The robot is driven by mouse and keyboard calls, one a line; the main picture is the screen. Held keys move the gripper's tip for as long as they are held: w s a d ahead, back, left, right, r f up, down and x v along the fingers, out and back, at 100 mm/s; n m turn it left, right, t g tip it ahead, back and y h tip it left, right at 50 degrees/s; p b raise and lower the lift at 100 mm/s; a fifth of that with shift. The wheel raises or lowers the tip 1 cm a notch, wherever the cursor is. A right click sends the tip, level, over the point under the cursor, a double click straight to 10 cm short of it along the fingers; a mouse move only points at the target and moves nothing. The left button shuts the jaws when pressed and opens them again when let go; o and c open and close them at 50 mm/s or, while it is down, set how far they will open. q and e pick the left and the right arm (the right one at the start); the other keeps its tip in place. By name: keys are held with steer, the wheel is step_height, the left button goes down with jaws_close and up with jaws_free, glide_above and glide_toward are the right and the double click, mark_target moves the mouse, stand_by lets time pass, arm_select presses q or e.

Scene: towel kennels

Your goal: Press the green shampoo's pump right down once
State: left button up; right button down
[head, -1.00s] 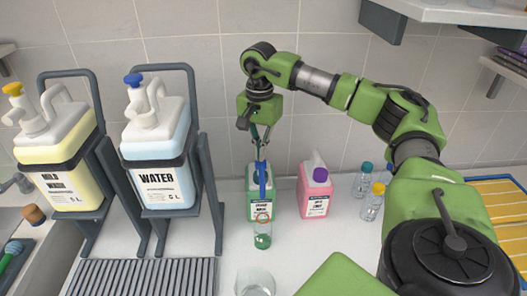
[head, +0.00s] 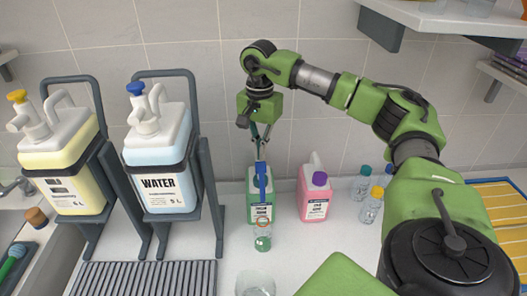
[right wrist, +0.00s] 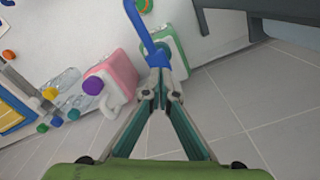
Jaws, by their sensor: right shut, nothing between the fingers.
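The green shampoo bottle (head: 252,208) stands on the counter by the tiled wall, with a blue pump (head: 262,182) on top. My right gripper (head: 261,157) points down at the pump's top, shut and empty. In the right wrist view the shut fingertips (right wrist: 160,84) are close to the blue pump (right wrist: 141,32), with the green bottle (right wrist: 178,50) partly behind. I cannot tell whether they touch the pump. A small clear bottle (head: 263,243) with green contents and an orange-red ring at its mouth stands in front, below the pump's spout. My left gripper is out of view.
A pink bottle (head: 315,200) with a purple cap stands right of the green one. Small capped bottles (head: 370,205) stand farther right. A water canister (head: 158,150) and a yellow canister (head: 62,165) sit in racks at left. A clear glass (head: 255,284) stands in front.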

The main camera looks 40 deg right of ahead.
step_height(320, 180, up, 6)
steer(key=p, duration=0.4)
steer(key=shift+f, duration=0.25)
